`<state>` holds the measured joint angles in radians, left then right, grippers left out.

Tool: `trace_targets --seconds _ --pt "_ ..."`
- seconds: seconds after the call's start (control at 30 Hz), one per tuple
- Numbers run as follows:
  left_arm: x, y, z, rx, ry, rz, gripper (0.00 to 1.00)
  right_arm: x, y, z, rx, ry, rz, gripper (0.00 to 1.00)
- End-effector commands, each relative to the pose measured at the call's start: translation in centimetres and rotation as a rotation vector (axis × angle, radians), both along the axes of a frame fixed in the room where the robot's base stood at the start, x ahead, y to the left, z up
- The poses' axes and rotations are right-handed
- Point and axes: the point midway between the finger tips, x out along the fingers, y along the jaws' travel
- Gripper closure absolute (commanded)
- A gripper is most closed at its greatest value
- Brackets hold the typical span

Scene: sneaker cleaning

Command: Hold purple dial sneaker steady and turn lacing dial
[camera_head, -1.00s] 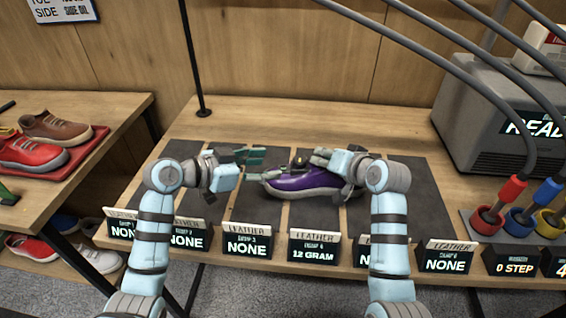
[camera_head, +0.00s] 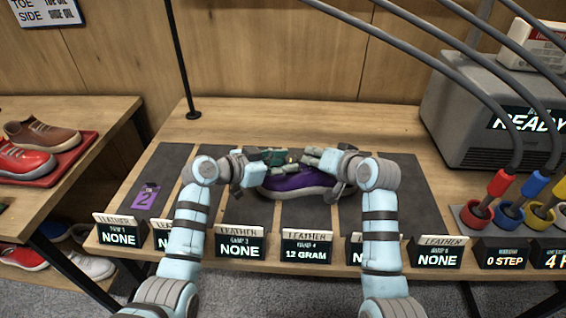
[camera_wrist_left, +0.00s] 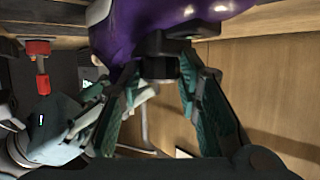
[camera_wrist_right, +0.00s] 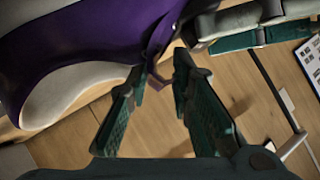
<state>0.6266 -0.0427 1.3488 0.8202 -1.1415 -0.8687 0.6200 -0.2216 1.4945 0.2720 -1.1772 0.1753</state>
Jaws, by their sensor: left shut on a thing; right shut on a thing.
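The purple sneaker (camera_head: 297,182) with a pale grey sole sits on a dark mat, toe to the left in the head view. It also shows in the left wrist view (camera_wrist_left: 160,15) and the right wrist view (camera_wrist_right: 85,50). My left gripper (camera_head: 284,157) is at the sneaker's top, its green fingers closed around the dark lacing dial (camera_wrist_left: 160,66). My right gripper (camera_head: 310,157) is at the upper right part of the sneaker, shut on its collar or tab (camera_wrist_right: 157,76); the exact spot is partly hidden. Both grippers are close together in the head view.
Leather label signs (camera_head: 307,245) line the table's front edge. A purple card marked 2 (camera_head: 145,198) lies on the left mat. A grey machine (camera_head: 490,110) and colored cable plugs (camera_head: 510,207) stand at the right. A shoe rack (camera_head: 60,210) is at the left.

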Motion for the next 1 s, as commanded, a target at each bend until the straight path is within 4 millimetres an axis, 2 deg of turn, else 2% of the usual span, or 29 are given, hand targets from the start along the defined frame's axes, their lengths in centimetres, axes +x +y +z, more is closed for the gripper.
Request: trace_targets --seconds 0.23,0.47,0.5,0.6,0.63,1.0 --pt "-0.29 -0.31 -0.03 -0.003 -0.002 0.134 0.97 -0.01 0.01 -0.04 0.000 0.001 0.001 1.00" --pt "-0.21 -0.19 -0.02 -0.002 -0.002 0.149 0.97 -0.02 0.00 -0.04 0.000 0.001 0.001 1.00" --pt "-0.21 -0.19 -0.02 -0.002 -0.002 0.149 0.68 -0.02 0.00 -0.04 0.000 0.001 0.001 1.00" --pt "-0.22 -0.19 -0.01 -0.002 -0.002 0.149 0.52 -0.02 0.01 -0.04 0.000 0.001 0.001 1.00" --pt "-0.22 -0.19 -0.01 -0.002 -0.002 0.149 0.49 -0.02 0.01 -0.04 0.000 0.001 0.001 1.00" --pt "-0.70 0.24 0.24 -0.001 -0.002 0.148 0.49 -0.02 0.02 -0.04 0.000 0.001 0.001 1.00"
